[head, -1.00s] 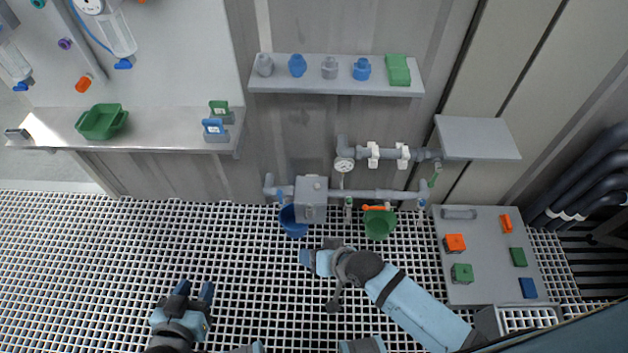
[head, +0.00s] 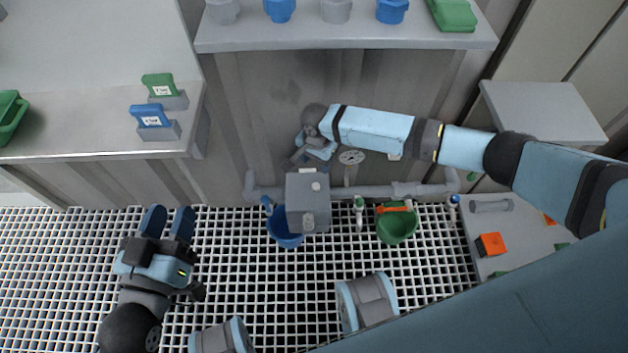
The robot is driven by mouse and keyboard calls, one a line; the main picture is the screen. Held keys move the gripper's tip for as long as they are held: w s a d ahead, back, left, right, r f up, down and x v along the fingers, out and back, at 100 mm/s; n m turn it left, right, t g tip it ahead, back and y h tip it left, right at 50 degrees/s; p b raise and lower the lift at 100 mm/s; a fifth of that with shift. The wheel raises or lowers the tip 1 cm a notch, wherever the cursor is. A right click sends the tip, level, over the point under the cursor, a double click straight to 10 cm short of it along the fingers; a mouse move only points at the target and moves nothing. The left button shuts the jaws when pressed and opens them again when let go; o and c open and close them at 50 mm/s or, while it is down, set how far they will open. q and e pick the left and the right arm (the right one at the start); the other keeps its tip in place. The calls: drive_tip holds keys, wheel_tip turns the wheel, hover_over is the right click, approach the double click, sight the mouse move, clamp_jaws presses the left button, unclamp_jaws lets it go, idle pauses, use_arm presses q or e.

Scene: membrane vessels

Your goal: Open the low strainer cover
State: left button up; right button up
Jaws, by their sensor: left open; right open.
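The low strainer cover seems to be the grey box-like lid (head: 307,189) on the low pipe (head: 375,191), with small light knobs on its face. It looks shut. My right arm reaches in from the right, above the pipe. Its gripper (head: 300,163) is just behind and above the box's top left edge; the fingers are small and partly hidden, and whether they touch the box I cannot tell. My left gripper (head: 168,222) is open and empty over the grating at the left, its two fingers pointing toward the wall.
A blue bucket (head: 284,235) stands under the strainer, and a green bucket (head: 396,228) with an orange handle is to its right. A gauge (head: 351,157) sits behind the pipe. A shelf (head: 345,36) holds several fittings above my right arm. The grating between the grippers is clear.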

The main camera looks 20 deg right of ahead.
drive_tip(key=b, duration=0.2)
hover_over(316, 186)
wheel_tip(316, 186, down, 6)
drive_tip(key=shift+r, duration=0.2)
wheel_tip(316, 186, down, 6)
drive_tip(key=b, duration=0.3)
drive_tip(key=shift+a, duration=0.1)
use_arm(q)
drive_tip(key=shift+s+d+f+m+h, duration=0.1)
drive_tip(key=shift+d+f+m+h, duration=0.2)
drive_tip(key=shift+d+f+h, duration=0.45)
use_arm(e)
drive_tip(key=shift+f, duration=0.65)
use_arm(q)
drive_tip(key=shift+d+r, duration=0.1)
drive_tip(key=shift+r, duration=0.05)
use_arm(e)
clamp_jaws()
